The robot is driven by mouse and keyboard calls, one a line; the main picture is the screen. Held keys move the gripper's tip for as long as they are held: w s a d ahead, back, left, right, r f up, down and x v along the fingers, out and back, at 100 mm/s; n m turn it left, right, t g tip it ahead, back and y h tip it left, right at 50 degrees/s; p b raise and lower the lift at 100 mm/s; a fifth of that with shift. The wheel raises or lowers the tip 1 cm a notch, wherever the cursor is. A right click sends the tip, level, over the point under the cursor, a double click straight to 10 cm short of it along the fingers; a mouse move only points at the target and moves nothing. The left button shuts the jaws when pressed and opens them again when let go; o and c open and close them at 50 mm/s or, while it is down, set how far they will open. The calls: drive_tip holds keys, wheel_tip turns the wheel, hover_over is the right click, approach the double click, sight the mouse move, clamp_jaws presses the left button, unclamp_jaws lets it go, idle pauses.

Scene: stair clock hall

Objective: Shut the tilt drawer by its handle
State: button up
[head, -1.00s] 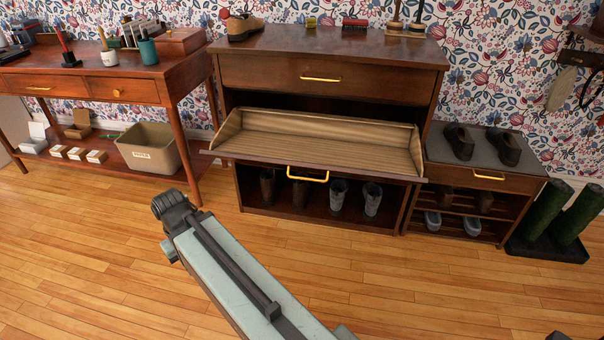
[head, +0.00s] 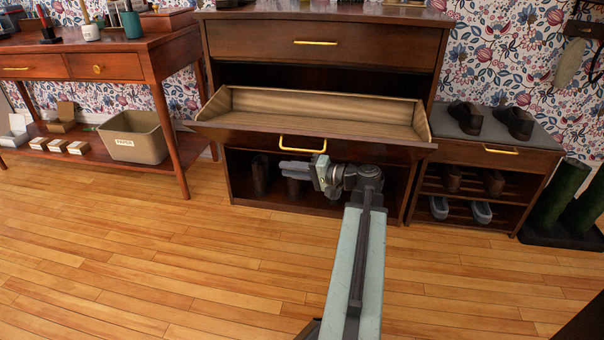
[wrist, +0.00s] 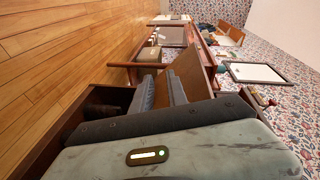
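The tilt drawer (head: 220,131) in the tall dark wooden cabinet is open, leaning outward, with its pale, empty wooden inside showing. Its brass loop handle (head: 302,149) is on the middle of the drawer's front. My gripper (head: 283,170) points left in front of the cabinet's lower shelf, just below the handle. It appears apart from the handle, but the depth between them is hard to judge. In the wrist view its two dark fingers (wrist: 161,90) stand apart with a gap and nothing held between them. The handle cannot be made out in the wrist view.
Above is a closed drawer (head: 316,43). Boots stand on the cabinet's lower shelf, partly hidden by my arm. A low shoe bench (head: 515,157) stands to the right, a wooden desk (head: 110,66) with a paper bin (head: 138,140) to the left. The floor in front is clear.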

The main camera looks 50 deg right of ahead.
sight(303, 149)
drive_tip(key=s+d+r+m+t+h+b, duration=0.1)
drive_tip(key=s+d+r+m+t+h, duration=0.2)
drive_tip(key=s+d, duration=0.45)
drive_tip(key=shift+n+t, duration=0.3)
drive_tip(key=shift+n, duration=0.1)
drive_tip(key=w, duration=0.8)
drive_tip(key=shift+w+a+r, duration=0.15)
drive_tip(key=shift+w+a, duration=0.1)
drive_tip(key=shift+a, duration=0.1)
clamp_jaws()
